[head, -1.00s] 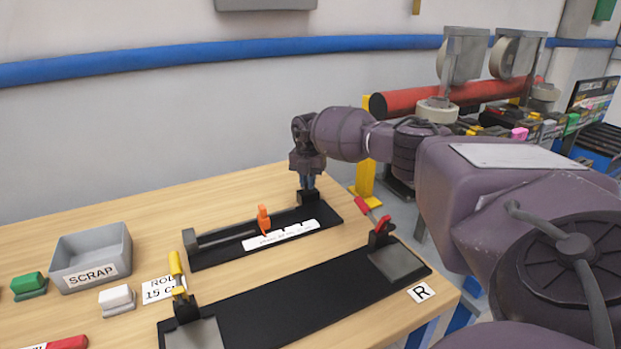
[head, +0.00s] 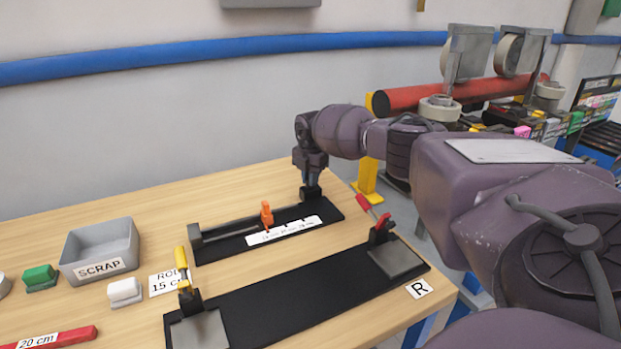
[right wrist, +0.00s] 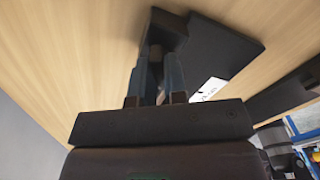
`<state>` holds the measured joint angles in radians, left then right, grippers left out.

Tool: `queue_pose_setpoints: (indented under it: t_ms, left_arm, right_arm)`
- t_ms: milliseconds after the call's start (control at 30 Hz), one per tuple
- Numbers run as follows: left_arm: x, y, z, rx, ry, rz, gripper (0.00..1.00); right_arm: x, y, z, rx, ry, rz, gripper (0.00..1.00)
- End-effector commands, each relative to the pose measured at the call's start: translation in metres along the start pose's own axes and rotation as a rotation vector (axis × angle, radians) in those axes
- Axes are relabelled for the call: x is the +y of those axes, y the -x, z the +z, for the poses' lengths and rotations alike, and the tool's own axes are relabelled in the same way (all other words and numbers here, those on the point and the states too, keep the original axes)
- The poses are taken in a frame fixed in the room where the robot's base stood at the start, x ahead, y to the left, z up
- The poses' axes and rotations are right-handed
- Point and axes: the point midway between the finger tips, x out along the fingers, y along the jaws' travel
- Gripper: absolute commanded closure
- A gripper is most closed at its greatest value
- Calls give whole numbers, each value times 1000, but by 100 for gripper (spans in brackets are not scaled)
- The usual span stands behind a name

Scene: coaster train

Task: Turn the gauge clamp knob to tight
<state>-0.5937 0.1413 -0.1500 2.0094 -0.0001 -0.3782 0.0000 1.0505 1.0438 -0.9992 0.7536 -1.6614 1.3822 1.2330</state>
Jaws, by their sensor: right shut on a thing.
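The gauge (head: 222,246) is a long black base with a rod, an orange pointer (head: 266,214) and a white scale strip (head: 285,230). My right gripper (head: 311,184) points straight down at the gauge's right end. It is shut on the dark clamp knob (head: 311,194), which the fingers mostly hide. In the right wrist view the two blue-grey fingers (right wrist: 158,72) stand either side of a small dark part, with the black end of the gauge (right wrist: 225,50) beyond. I cannot read whether the knob is tight. My left gripper is not in view.
In front lies a black fixture (head: 300,292) with a yellow-handled clamp (head: 182,266) and a red-handled clamp (head: 378,222). A grey SCRAP bin (head: 100,252), green block (head: 40,277), white block (head: 125,291) and red bar (head: 60,338) are at left. A wall stands behind the table.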

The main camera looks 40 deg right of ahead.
Motion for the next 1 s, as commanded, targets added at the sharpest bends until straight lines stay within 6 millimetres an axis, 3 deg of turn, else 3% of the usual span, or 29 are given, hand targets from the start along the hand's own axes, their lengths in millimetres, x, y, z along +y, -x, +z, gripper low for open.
queue_pose_setpoints:
  t_ms: [33,67,200,567,1000]
  left_arm:
    - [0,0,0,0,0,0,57]
    - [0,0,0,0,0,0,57]
    - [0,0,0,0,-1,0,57]
    - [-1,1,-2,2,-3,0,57]
    - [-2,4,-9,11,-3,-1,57]
  right_arm:
    - [0,3,2,-3,-2,5,100]
    - [0,3,2,-3,-1,5,83]
    - [0,2,1,-2,-1,3,62]
    - [0,6,1,-1,1,2,62]
    - [0,79,1,-3,0,6,62]
